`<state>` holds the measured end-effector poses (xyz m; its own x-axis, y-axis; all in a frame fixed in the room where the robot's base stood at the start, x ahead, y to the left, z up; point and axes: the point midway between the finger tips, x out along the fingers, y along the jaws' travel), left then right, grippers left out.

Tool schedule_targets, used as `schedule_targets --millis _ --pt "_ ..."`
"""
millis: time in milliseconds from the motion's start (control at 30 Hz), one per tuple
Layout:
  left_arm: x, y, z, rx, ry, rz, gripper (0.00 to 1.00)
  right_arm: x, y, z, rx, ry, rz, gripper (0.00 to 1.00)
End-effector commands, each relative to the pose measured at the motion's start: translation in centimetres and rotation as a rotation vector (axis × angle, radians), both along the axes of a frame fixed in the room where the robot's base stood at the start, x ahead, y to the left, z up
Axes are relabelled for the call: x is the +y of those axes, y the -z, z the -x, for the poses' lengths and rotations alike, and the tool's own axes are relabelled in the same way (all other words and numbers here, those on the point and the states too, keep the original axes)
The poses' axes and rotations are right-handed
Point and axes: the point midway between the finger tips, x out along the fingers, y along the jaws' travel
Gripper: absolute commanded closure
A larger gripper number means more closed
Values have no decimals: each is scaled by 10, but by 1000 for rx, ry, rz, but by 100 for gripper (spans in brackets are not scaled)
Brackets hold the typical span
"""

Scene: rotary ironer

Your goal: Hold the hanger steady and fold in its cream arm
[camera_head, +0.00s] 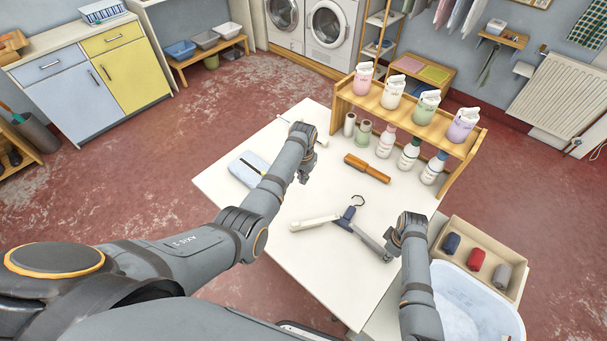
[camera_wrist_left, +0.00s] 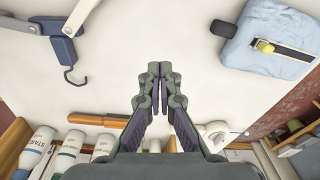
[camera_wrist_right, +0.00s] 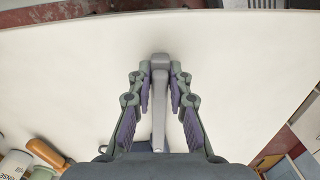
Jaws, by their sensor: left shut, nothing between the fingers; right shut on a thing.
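The hanger lies on the white table (camera_head: 330,270) in the head view. Its cream arm (camera_head: 314,222) points out to the left, unfolded. Its blue middle (camera_head: 347,214) carries a dark hook (camera_head: 357,200) pointing away from me. Its grey arm (camera_head: 370,240) runs toward my right gripper (camera_head: 392,250), which is shut on it; the grey arm (camera_wrist_right: 160,100) shows between the fingers in the right wrist view. My left gripper (camera_wrist_left: 155,90) is shut and empty above the table. In the left wrist view the blue middle (camera_wrist_left: 62,48) and the cream arm (camera_wrist_left: 82,14) show at upper left.
An orange-brown roller-like tool (camera_head: 367,168) lies behind the hanger. Several bottles (camera_head: 386,142) stand by a wooden shelf (camera_head: 400,112). A folded blue cloth (camera_head: 247,170) lies at the left.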

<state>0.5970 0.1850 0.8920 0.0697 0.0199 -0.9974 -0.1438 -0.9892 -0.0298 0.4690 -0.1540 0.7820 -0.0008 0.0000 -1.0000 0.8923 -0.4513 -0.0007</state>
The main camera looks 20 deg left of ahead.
Motion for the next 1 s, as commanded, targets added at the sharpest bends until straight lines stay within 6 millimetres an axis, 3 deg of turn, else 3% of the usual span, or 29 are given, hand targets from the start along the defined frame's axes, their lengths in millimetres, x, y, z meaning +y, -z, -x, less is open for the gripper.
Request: schedule_targets --millis 233,467,800,1000 --pt "2 -8 -8 65 96 14 100 0 0 0 0 0 0 100" --pt "5 -8 -6 83 68 23 100 0 0 0 0 0 0 100" --pt "34 -11 36 268 -581 92 100 0 0 0 0 0 -1 100" --pt "38 -13 44 308 -703 95 100 0 0 0 0 0 -1 100"
